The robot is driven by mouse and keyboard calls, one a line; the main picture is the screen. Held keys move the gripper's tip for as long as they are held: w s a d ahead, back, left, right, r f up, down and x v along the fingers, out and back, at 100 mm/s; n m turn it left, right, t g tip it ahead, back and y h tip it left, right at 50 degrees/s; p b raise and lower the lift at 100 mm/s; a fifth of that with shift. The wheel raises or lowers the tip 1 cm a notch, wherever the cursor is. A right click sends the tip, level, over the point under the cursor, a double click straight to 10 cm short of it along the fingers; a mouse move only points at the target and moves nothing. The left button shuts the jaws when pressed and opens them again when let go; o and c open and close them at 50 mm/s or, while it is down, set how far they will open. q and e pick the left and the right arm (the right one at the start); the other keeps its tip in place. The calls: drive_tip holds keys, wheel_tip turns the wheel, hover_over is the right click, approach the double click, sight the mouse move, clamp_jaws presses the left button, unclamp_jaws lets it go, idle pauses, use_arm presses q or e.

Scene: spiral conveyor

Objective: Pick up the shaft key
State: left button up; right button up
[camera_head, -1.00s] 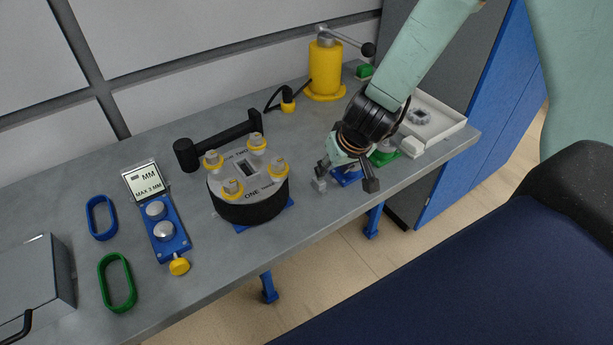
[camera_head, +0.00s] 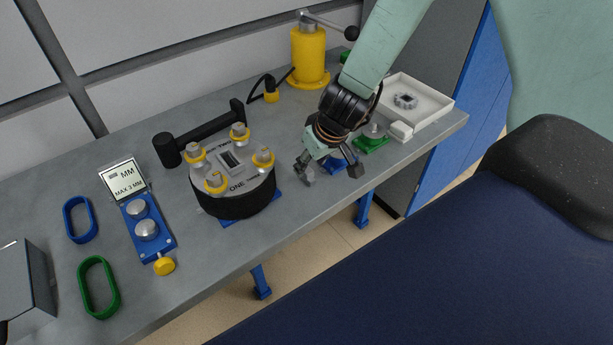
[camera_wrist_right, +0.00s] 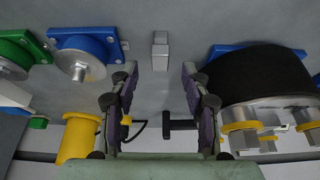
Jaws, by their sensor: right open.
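The shaft key appears to be the small grey metal block (camera_wrist_right: 160,52) on the bench in the right wrist view. It lies ahead of my right gripper (camera_wrist_right: 150,100), in line with the gap between its fingers, and nothing grips it. My right gripper is open and empty, and it also shows in the head view (camera_head: 331,176), pointing down over the bench's front part. In the head view a small grey shape shows at the left finger; I cannot clearly separate the key from the fingertip there. My left gripper is not in view.
A black drum (camera_head: 232,203) with yellow-collared bolts stands left of the gripper. A blue-based fixture (camera_wrist_right: 84,50) and a green-based one (camera_head: 371,143) stand on its other side.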

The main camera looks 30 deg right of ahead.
sight(307, 170)
drive_tip(key=shift+b+x, duration=0.7)
drive_tip(key=shift+x, duration=0.25)
drive_tip(key=shift+b+x, duration=0.8)
drive_tip(key=shift+w+a+f, duration=0.15)
drive_tip(key=shift+f, duration=0.25)
drive_tip(key=shift+w+f+b, duration=0.15)
drive_tip(key=shift+b, duration=0.15)
drive_tip(key=shift+d, duration=0.2)
drive_tip(key=shift+c, duration=0.3)
drive_tip(key=shift+a+r, duration=0.15)
drive_tip(key=shift+r, duration=0.05)
drive_tip(key=c, duration=0.3)
drive_tip(key=shift+f, duration=0.15)
drive_tip(key=c, duration=0.4)
drive_tip(key=shift+c, duration=1.1)
clamp_jaws()
